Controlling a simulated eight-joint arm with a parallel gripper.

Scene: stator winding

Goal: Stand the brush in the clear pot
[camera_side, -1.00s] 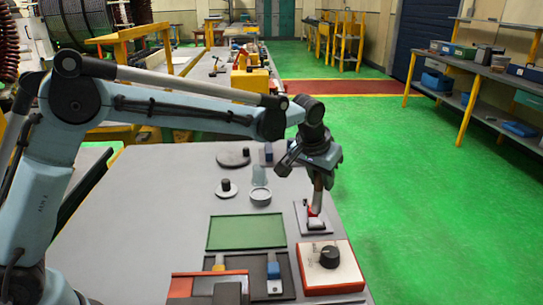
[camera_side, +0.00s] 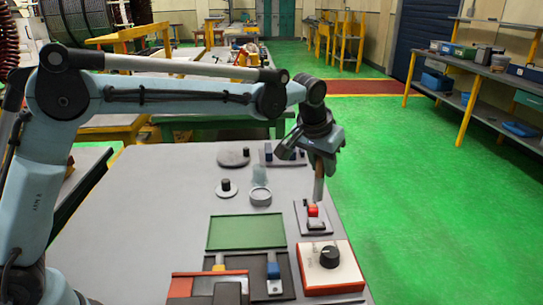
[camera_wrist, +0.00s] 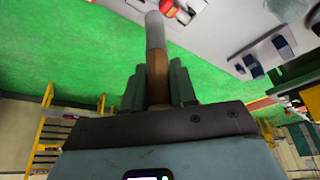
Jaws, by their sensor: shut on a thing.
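My gripper (camera_side: 319,160) is shut on the brush (camera_side: 318,188), above the right edge of the bench. The brush hangs nearly upright, its lower end just above a small plate with a red part. In the wrist view the brush (camera_wrist: 155,62) sticks out between the gripper fingers (camera_wrist: 158,86), with a brown part near them and a grey outer end. A clear, bluish upright thing (camera_side: 259,173), seemingly the clear pot, stands left of my gripper, apart from the brush. Its outline is faint and its opening is hard to make out.
A pale ring-shaped dish (camera_side: 260,196) is in front of the clear thing. A red part (camera_side: 313,210) sits on a plate below the brush. A box with a black knob (camera_side: 329,256) and a green mat (camera_side: 246,232) are nearer. The bench's left part is clear.

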